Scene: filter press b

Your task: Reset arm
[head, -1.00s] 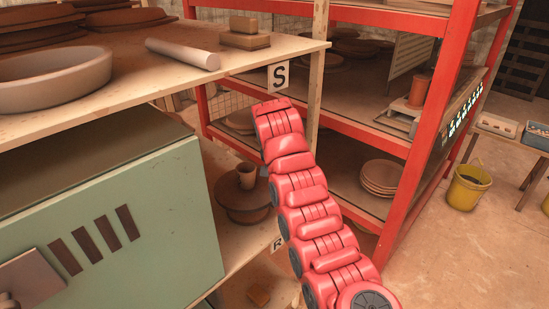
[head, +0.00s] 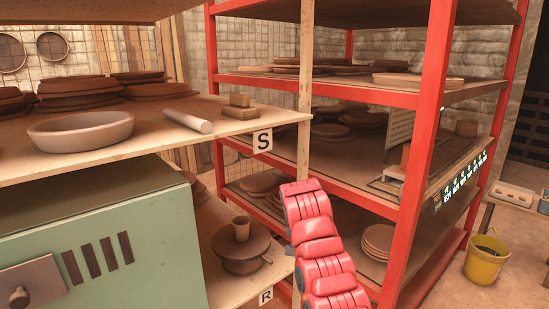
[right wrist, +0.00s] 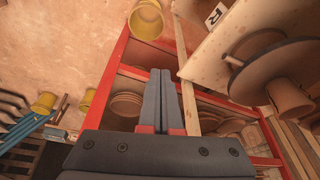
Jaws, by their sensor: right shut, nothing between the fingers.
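My red right arm (head: 320,245) rises from the bottom of the head view, in front of the red rack and just right of the wooden shelf unit. Its gripper cannot be made out there. In the right wrist view my right gripper (right wrist: 160,76) is shut, its two dark fingers together with nothing between them. The red rack (right wrist: 118,65) and the wooden shelf edge show beyond the fingers. My left gripper is in neither view.
The wooden shelf marked S (head: 262,141) stands close left of my arm, with a pot (head: 242,228) on the level below. The red rack (head: 425,150) holds stacked plates (head: 378,241). A green cabinet (head: 110,240) is at left. Open floor with a yellow bucket (head: 486,260) lies right.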

